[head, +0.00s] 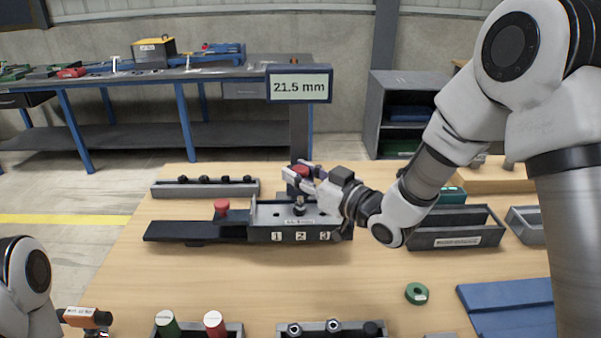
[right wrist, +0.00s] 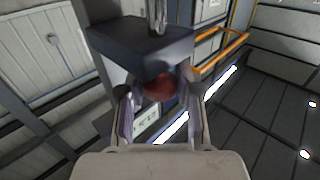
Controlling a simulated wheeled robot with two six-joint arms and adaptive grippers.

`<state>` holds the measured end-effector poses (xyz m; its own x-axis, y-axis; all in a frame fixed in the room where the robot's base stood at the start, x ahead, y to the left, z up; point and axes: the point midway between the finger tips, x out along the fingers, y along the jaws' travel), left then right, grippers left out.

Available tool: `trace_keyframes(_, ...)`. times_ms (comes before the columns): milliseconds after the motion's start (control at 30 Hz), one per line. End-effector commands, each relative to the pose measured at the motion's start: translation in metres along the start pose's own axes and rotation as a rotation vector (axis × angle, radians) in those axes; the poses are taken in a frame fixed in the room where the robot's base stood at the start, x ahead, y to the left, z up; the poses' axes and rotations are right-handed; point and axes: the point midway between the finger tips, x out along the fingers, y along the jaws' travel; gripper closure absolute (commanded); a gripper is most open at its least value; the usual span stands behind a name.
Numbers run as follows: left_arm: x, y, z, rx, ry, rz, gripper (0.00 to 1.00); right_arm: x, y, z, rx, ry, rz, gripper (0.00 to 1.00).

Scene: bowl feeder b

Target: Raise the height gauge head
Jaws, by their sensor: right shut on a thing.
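The height gauge has a dark column (head: 301,135) with a display (head: 300,87) on top reading 21.5 mm. Its red knob (head: 299,170) sits low on the column, above the grey fixture (head: 290,236) marked 1, 2, 3. My right gripper (head: 302,177) reaches in from the right and is shut on the red knob. In the right wrist view, the red knob (right wrist: 160,87) is between the two fingers, just under a dark block (right wrist: 142,45); the fingers partly hide it in the head view. My left gripper is out of view; only part of my left arm shows at lower left.
A dark rail (head: 195,230) with a red knob (head: 221,205) extends left of the fixture. A grey rack (head: 205,189) stands behind. A grey bin (head: 455,238), a green ring (head: 416,293) and blue plates (head: 510,308) lie right.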

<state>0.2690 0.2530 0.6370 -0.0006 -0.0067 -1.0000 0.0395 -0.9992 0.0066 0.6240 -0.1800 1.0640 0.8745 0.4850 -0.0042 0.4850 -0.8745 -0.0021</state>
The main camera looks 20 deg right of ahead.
Motion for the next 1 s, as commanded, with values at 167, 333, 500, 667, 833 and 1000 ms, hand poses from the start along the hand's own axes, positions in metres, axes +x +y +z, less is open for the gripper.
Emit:
trace_keyframes(167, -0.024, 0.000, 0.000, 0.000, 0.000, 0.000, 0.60, 0.001, 0.001, -0.038, -0.003, 0.008, 0.001, 1.00)
trace_keyframes(333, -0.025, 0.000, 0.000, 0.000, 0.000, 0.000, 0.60, 0.001, 0.001, -0.043, -0.003, 0.010, 0.002, 1.00)
trace_keyframes(500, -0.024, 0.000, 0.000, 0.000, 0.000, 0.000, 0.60, 0.001, 0.002, -0.044, -0.004, 0.014, 0.002, 1.00)
trace_keyframes(667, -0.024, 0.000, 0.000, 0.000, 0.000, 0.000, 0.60, 0.001, 0.001, -0.043, -0.003, 0.012, 0.002, 0.40)
trace_keyframes(833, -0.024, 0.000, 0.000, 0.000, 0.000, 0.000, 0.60, 0.001, 0.001, -0.042, -0.002, 0.008, 0.002, 0.40)
trace_keyframes(1000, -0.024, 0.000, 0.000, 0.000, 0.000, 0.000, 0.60, -0.008, 0.002, -0.041, 0.001, 0.007, 0.004, 0.40)
